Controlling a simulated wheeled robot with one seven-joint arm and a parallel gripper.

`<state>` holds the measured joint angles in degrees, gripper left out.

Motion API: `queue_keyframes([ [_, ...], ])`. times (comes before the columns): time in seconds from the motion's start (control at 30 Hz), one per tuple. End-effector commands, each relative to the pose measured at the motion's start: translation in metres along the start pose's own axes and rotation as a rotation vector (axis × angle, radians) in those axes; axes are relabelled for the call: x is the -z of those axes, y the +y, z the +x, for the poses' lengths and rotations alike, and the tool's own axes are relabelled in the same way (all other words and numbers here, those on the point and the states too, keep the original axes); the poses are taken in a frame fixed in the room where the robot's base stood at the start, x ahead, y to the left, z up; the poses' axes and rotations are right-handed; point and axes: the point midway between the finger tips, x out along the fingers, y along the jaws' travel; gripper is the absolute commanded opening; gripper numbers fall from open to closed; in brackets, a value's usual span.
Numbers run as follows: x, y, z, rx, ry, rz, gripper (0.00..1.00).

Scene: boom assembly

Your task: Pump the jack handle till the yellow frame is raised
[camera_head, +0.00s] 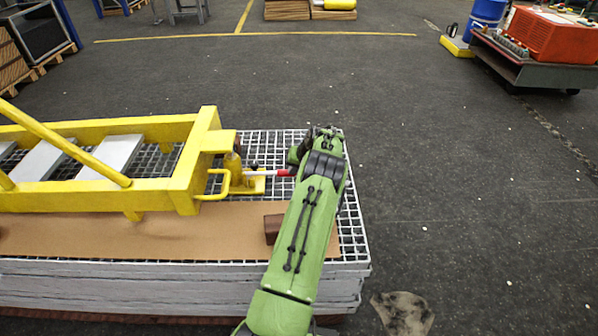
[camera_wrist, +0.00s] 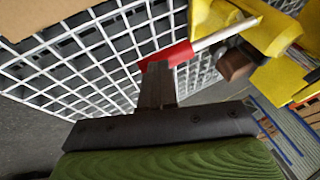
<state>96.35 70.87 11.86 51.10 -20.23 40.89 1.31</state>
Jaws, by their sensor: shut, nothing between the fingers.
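The yellow frame (camera_head: 184,182) lies level over the grated platform at the left in the head view. A yellow jack (camera_head: 240,182) stands at its right end and also shows at the top right of the wrist view (camera_wrist: 275,35). The jack handle, a pale rod with a red grip (camera_head: 283,173), points right, roughly level. In the wrist view the red grip (camera_wrist: 180,54) lies just beyond the fingertips. My gripper (camera_wrist: 157,68) is shut and empty, its tips overlapping the grip in the picture; I cannot tell whether they touch it. My arm hides the gripper in the head view.
The white grating (camera_head: 352,235) sits on a stacked platform with a brown board (camera_head: 150,238) on it. A brown block (camera_head: 272,228) lies beside my arm. A cart with an orange box (camera_head: 550,38) stands far right.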

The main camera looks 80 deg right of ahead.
Motion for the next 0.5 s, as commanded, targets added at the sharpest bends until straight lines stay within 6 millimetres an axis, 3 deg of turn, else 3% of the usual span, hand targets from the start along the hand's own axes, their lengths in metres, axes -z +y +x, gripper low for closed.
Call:
queue_keyframes([
  [0.03, 0.006, -0.013, -0.013, 0.001, 0.001, -0.004, 0.00],
  [0.3, 0.006, -0.004, -0.071, -0.001, 0.005, -0.001, 0.00],
  [0.5, 0.005, -0.002, -0.102, 0.001, 0.005, -0.002, 0.00],
])
